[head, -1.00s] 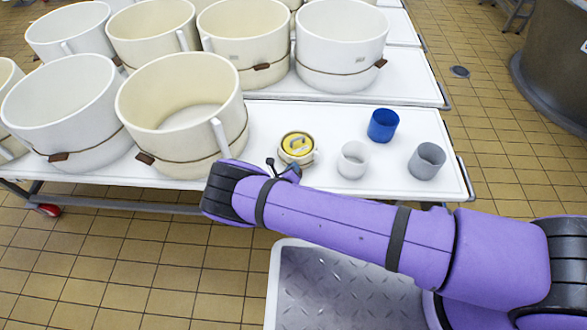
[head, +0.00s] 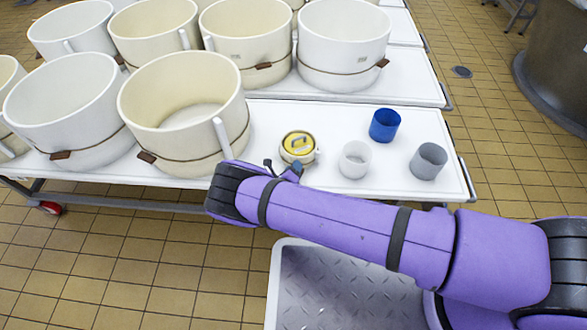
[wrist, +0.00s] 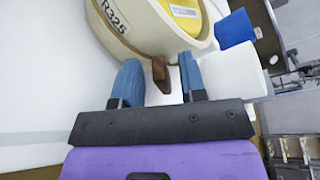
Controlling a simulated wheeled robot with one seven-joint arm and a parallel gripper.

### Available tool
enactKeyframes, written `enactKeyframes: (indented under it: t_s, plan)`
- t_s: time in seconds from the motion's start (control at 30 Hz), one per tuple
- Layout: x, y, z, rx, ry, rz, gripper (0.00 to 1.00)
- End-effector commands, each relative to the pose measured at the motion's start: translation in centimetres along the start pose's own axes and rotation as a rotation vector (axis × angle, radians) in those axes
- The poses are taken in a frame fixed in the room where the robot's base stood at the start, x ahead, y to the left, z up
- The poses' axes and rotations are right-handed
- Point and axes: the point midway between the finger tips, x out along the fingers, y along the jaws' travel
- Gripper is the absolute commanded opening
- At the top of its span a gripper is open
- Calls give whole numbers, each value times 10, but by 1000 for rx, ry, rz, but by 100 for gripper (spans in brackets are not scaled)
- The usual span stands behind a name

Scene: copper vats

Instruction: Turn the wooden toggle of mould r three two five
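Mould R325 (wrist: 135,30) is a small cream round mould with its label facing the wrist camera and a yellow piece (wrist: 187,12) in its top. In the head view the mould (head: 298,150) stands on the white table, just beyond my gripper. Its brown wooden toggle (wrist: 161,74) sticks out from its side towards my gripper. My gripper (wrist: 160,84) is open, with one blue finger on each side of the toggle. Gaps show between the toggle and both fingers. In the head view my gripper (head: 283,170) is small and partly hidden by my arm.
A white cup (head: 354,160), a grey cup (head: 428,160) and a blue cup (head: 384,125) stand right of the mould. Several large cream moulds with brown toggles, the nearest (head: 185,110), fill the left. The white table (head: 400,185) has bare space at its right front.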

Motion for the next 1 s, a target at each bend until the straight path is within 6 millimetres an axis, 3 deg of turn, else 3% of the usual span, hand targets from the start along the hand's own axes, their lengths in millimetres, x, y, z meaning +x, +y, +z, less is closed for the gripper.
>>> enactKeyframes:
  t_s: [0.37,0.8,1.0]
  plan:
    - [-10,0,0,0,0,0,38]
    - [-86,0,0,0,-1,0,38]
    - [-105,0,0,0,0,0,38]
